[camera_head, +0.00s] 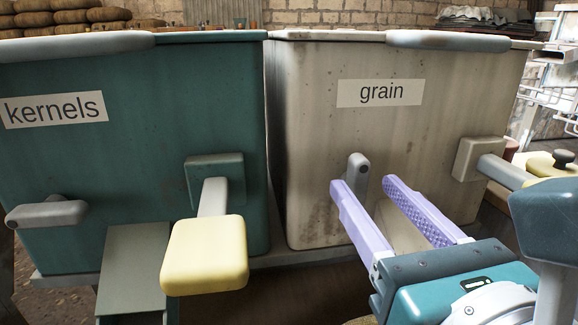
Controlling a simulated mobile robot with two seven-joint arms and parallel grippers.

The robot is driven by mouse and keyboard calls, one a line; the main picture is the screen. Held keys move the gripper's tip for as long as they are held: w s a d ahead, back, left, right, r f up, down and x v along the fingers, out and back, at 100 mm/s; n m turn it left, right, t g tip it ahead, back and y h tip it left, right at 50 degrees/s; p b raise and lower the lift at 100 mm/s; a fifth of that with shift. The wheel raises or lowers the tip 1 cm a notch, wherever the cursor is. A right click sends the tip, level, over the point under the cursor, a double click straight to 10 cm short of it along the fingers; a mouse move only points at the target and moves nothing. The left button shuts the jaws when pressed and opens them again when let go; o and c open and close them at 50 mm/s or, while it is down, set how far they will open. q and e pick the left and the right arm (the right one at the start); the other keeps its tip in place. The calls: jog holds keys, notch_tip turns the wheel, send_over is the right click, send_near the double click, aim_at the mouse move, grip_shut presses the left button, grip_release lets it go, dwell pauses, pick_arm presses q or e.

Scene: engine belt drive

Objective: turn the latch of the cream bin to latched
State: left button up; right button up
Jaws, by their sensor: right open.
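The cream bin (330,130), labelled "grain", stands at the centre right. Its grey latch (358,172) is a short rounded lever low on the front face, standing roughly upright in the picture. My right gripper (366,184) comes in from the lower right with its two lavender fingers open. The fingertips sit on either side of the latch, left and right of it. I cannot tell whether they touch it. The left finger hides part of the latch's lower end. My left gripper is not in view.
A teal bin (140,145), labelled "kernels", stands close on the left, with its grey latch (47,213) lying sideways. A yellow-padded lever (205,255) juts out from the teal bin. Another lever (505,172) juts out from the cream bin, right of my gripper.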

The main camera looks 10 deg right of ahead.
jog(key=shift+w+f, duration=0.1)
jog(key=shift+w, duration=0.7)
jog(key=shift+c, duration=0.2)
grip_shut()
